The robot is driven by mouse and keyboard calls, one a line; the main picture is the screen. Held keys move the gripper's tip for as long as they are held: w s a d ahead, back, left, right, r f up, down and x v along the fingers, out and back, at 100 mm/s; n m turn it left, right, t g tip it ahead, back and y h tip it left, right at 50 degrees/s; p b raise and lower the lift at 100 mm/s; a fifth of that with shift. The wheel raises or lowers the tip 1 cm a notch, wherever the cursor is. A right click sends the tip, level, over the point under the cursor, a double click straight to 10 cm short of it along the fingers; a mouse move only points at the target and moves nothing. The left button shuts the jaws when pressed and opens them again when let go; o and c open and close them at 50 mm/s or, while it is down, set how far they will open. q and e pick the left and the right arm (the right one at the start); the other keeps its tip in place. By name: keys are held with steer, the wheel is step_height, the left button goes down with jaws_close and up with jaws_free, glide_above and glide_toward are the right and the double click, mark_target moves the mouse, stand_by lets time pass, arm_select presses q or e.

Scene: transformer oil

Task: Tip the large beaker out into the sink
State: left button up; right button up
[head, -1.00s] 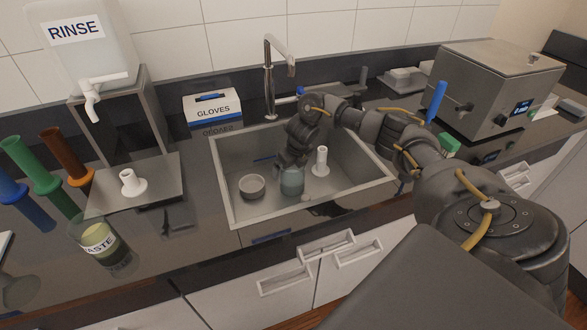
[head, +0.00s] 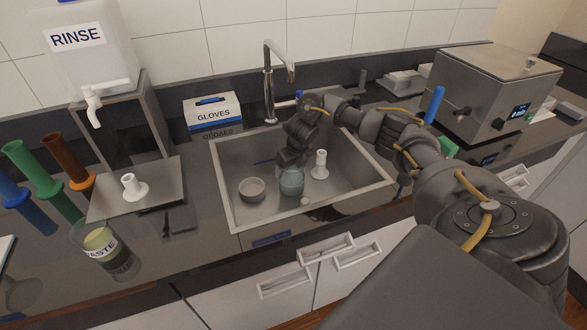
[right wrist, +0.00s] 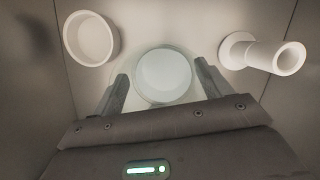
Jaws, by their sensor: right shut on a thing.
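The large beaker (head: 291,181) is a clear, bluish vessel inside the grey sink (head: 225,198), near its front wall. My right gripper (head: 290,166) reaches down into the sink and is shut on the beaker. In the right wrist view the beaker's pale round mouth (right wrist: 163,75) sits between the two fingers (right wrist: 160,88). The beaker looks slightly tilted in the head view. I cannot tell how much liquid is in it or whether it touches the sink floor. My left gripper is not in view.
A small round dish (head: 252,190) stands left of the beaker in the sink, and a white cylinder on a round foot (head: 320,165) stands right of it. The faucet (head: 268,85) rises behind. A waste cup (head: 101,243) and rinse tank (head: 85,50) are to the left.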

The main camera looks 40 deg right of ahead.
step_height(320, 180, up, 4)
steer(key=shift+f+p, duration=0.2)
steer(key=shift+p, duration=0.9)
